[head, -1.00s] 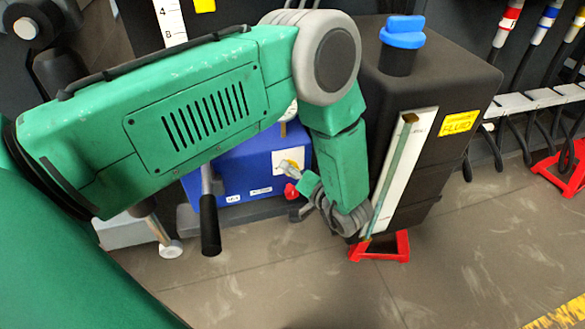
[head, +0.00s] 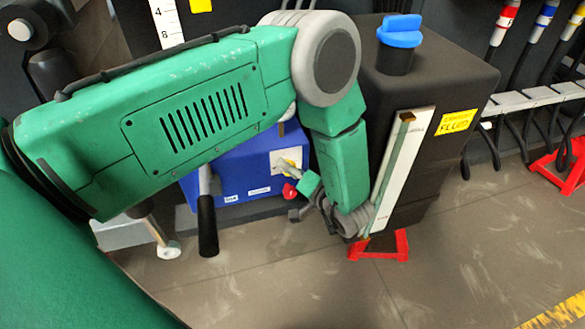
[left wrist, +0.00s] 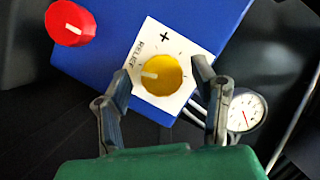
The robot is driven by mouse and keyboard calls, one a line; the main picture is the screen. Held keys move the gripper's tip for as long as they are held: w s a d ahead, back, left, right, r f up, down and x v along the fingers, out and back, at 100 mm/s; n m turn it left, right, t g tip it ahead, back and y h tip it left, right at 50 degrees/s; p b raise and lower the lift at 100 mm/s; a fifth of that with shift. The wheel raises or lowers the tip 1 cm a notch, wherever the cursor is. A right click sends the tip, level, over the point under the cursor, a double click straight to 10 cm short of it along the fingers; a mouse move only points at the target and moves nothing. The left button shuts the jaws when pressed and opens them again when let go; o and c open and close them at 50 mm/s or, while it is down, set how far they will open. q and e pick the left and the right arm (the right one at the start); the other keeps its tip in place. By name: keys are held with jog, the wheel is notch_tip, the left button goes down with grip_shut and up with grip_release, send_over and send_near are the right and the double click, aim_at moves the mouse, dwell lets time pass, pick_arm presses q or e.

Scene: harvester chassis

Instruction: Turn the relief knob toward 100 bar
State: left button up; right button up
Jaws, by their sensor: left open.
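The relief knob (left wrist: 162,75) is a yellow dial with a pale pointer mark, on a white plate (left wrist: 185,45) marked RELIEF and +. The plate is on a blue box (left wrist: 110,20). In the left wrist view my left gripper (left wrist: 164,72) is open, with one finger on each side of the knob. A gap shows between the fingers and the knob. In the head view my left gripper (head: 295,190) is small, in front of the blue box (head: 235,168), and the knob is mostly hidden. A round gauge (left wrist: 246,110) shows beside the right finger. My right gripper is not in view.
A red knob (left wrist: 70,22) is on the same blue box. A black tank (head: 440,90) with a blue cap (head: 401,31) stands close to the right of my left arm. A black-handled lever (head: 207,225) hangs in front of the box. The floor at the lower right is clear.

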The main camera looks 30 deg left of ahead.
pick_arm(q)
jog(key=v, duration=1.1)
jog(key=shift+d, duration=0.35)
